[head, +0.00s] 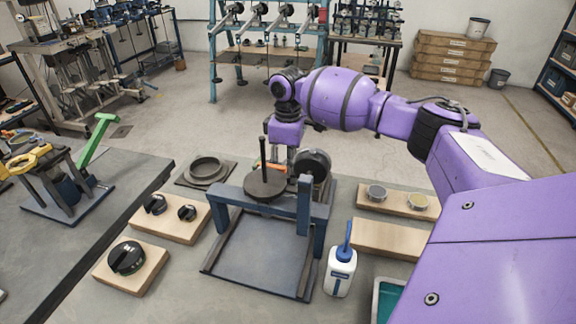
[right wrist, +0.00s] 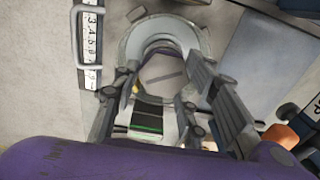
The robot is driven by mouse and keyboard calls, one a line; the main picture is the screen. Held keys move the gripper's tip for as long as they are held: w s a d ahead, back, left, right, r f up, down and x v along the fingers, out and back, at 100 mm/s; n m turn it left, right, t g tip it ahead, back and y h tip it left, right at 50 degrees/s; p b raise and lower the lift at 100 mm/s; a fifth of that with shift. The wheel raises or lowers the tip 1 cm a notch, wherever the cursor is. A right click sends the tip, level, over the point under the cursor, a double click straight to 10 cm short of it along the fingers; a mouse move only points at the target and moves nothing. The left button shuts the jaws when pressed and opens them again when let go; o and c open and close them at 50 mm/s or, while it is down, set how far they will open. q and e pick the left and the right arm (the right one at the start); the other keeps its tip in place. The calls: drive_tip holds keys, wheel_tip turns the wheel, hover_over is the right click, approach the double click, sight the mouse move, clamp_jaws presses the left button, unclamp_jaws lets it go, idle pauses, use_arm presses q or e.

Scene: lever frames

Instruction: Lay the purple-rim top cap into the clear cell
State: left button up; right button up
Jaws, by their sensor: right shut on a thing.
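My right gripper (right wrist: 160,88) is shut on a grey disc with a slot line and a purple edge, which I take as the purple-rim top cap (right wrist: 163,72). A pale round ring (right wrist: 192,35), perhaps the clear cell, shows behind the cap. I cannot tell whether the two touch. In the head view my right gripper (head: 291,156) points down behind the blue frame, and its fingertips and the cap are hidden there. My left gripper is out of view.
The blue lever frame (head: 228,199) with a dark weight disc (head: 265,187) stands in front of the gripper. A dark round part (head: 315,164) is close at its right. A white bottle (head: 341,272) and knob boards (head: 170,222) stand nearer.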

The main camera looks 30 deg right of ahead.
drive_tip(key=o, duration=1.5)
wheel_tip(320, 180, up, 12)
